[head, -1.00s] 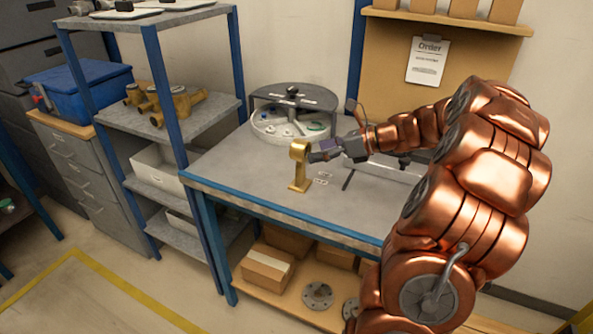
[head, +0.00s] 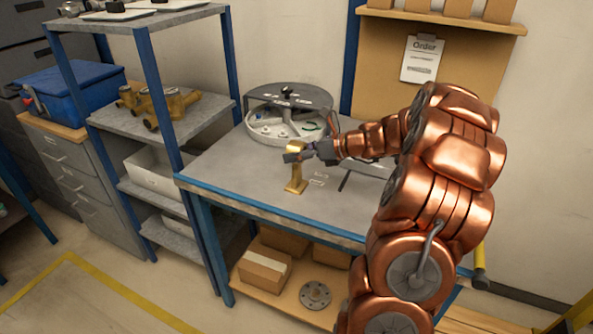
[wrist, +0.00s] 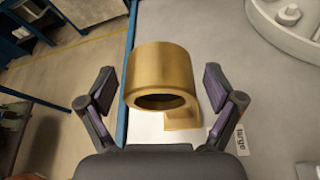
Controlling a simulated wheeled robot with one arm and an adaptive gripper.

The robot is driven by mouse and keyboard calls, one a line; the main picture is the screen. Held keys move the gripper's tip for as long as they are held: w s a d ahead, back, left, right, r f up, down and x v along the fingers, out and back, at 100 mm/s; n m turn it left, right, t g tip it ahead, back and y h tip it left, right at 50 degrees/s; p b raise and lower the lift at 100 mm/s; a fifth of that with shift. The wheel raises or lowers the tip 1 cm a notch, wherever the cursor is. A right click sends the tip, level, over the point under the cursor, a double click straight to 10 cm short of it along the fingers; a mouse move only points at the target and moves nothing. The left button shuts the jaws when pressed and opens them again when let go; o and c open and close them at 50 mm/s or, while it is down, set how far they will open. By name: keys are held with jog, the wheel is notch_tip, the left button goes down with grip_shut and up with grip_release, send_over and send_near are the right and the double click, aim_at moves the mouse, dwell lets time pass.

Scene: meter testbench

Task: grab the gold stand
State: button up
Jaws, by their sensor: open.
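The gold stand (head: 296,182) stands upright on the grey workbench, near its left front edge. In the wrist view its ring-shaped top (wrist: 162,75) is between the two fingers of my gripper, with the base partly hidden below it. My gripper (head: 299,152) is at the height of the stand's top and partly covers it in the head view. In the wrist view my gripper (wrist: 160,92) is open, with a finger on each side and a visible gap to the stand.
A round grey divided tray (head: 290,115) stands behind on the workbench (head: 228,165). Small labels and a dark bar lie right of the stand. A shelf with brass parts (head: 158,104) stands at the left. An order sheet (head: 423,58) hangs on the back board.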

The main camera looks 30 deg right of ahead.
grip_shut()
dwell(0.8)
